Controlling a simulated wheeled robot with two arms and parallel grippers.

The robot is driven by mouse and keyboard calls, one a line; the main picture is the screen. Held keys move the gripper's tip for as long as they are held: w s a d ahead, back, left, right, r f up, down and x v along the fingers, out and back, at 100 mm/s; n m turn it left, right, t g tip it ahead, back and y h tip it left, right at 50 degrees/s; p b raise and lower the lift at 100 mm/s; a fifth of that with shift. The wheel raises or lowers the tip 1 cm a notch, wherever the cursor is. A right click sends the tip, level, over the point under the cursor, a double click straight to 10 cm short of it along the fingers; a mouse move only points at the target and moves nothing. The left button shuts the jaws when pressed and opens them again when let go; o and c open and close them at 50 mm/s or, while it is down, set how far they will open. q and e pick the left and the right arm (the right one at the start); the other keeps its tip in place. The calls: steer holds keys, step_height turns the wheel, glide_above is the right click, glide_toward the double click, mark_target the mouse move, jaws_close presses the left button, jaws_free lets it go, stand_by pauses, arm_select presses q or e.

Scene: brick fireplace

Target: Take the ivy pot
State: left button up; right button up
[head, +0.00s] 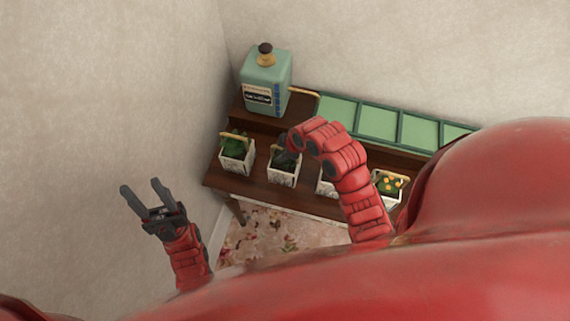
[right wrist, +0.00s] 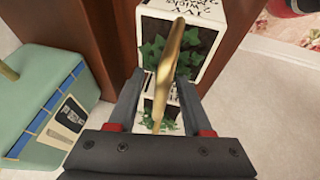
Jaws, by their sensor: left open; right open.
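The ivy pot (right wrist: 152,30) is a white box with dark lettering and green leaves, seen close up in the right wrist view. Its gold handle arches between the fingers of my right gripper (right wrist: 157,82). The fingers are open and straddle the handle without closing on it. My right gripper (head: 286,154) is mostly hidden there by my own red arm. My left gripper (head: 146,193) is open and empty, off to the left near the wall.
A teal canister (head: 264,83) stands on the raised back shelf and close by in the right wrist view (right wrist: 40,105). Other white pots stand in a row, one with orange flowers (head: 390,184). Green framed panels (head: 380,122) line the back. The wall rises left of the brown table (head: 222,183).

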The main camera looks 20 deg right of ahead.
jaws_close()
stand_by(1.4)
